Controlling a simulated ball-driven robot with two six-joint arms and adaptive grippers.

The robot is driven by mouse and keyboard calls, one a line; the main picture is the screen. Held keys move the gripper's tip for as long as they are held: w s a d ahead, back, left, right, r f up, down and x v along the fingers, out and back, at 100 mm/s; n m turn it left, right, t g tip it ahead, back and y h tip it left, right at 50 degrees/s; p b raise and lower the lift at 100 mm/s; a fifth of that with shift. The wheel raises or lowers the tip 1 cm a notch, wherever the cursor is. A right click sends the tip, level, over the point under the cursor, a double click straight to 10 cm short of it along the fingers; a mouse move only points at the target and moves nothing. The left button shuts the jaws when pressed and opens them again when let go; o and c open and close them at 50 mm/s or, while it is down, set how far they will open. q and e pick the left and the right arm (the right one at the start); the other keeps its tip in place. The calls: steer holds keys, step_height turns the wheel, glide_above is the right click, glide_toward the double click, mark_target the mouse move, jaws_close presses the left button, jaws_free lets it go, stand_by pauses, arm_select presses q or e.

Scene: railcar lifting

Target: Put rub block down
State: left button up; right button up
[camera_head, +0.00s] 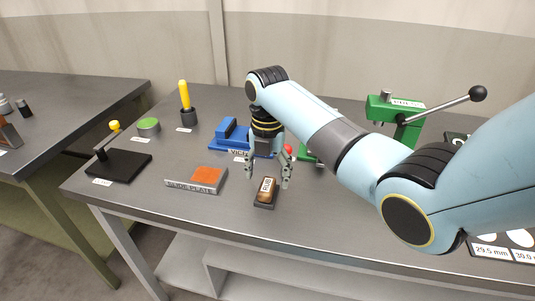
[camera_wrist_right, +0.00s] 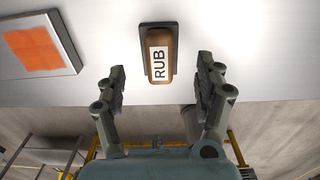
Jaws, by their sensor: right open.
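The rub block (camera_head: 266,190) is a small brown block with a white "RUB" label, lying on a dark base on the grey table near the front edge. It also shows in the right wrist view (camera_wrist_right: 159,55), between and beyond the fingertips. My right gripper (camera_head: 268,178) is open, its two fingers spread above and around the block's far end in the head view. In the right wrist view the open fingers (camera_wrist_right: 160,80) stand to either side, with clear gaps to the block. My left gripper is not in view.
A grey plate with an orange square (camera_head: 207,176) lies left of the block. Behind stand a blue vice (camera_head: 230,136), a yellow-handled tool (camera_head: 184,92), a green disc (camera_head: 149,125) and a green press (camera_head: 385,110). A black stand (camera_head: 118,165) is at left. The front table edge is close.

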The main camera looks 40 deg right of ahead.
mark_target(267, 184)
step_height(267, 184, up, 7)
steer(key=shift+f, duration=0.2)
stand_by(0.5)
